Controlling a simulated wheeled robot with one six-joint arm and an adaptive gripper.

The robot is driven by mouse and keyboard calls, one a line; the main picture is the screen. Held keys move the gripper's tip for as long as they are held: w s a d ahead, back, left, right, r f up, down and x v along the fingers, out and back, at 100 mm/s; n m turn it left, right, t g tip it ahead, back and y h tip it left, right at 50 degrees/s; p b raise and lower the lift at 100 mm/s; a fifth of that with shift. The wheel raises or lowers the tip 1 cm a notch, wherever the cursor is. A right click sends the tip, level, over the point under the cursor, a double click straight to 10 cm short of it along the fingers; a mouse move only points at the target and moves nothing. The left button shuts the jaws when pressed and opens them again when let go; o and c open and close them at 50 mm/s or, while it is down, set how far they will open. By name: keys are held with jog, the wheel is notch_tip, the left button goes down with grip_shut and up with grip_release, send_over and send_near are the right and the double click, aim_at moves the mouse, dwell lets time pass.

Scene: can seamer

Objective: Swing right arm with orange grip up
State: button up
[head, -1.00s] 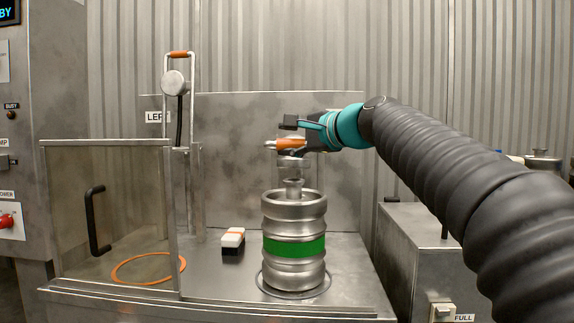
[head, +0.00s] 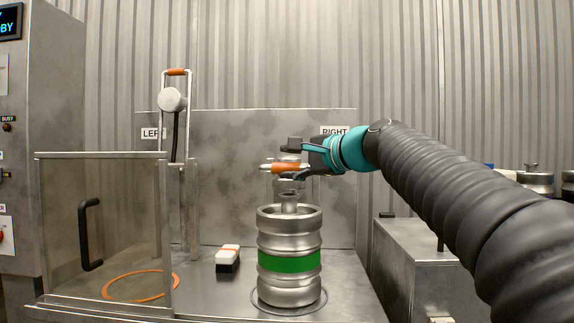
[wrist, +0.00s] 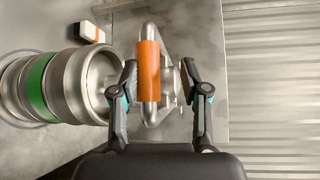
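The right arm's orange grip (head: 283,168) is a horizontal bar on a metal frame, low over the keg neck in the head view. In the wrist view the orange grip (wrist: 149,70) stands upright between the fingers of my gripper (wrist: 160,78). The fingers are apart, with a visible gap on the right side, so they are around the grip rather than clamped on it. In the head view one finger of my gripper (head: 294,160) is above the grip and one is below. The steel keg (head: 289,240) with a green band stands upright beneath. My gripper hides part of the right arm's frame.
The left arm's orange grip (head: 176,72) is raised at the back left. A clear guard with a black handle (head: 90,235) stands at the left. A white, orange and black block (head: 228,259) lies beside the keg. A metal cabinet (head: 405,260) stands at the right.

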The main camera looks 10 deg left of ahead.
jog(key=b+v, duration=0.2)
jog(key=v, duration=1.2)
jog(key=shift+r, duration=0.25)
dwell(0.9)
dwell(0.7)
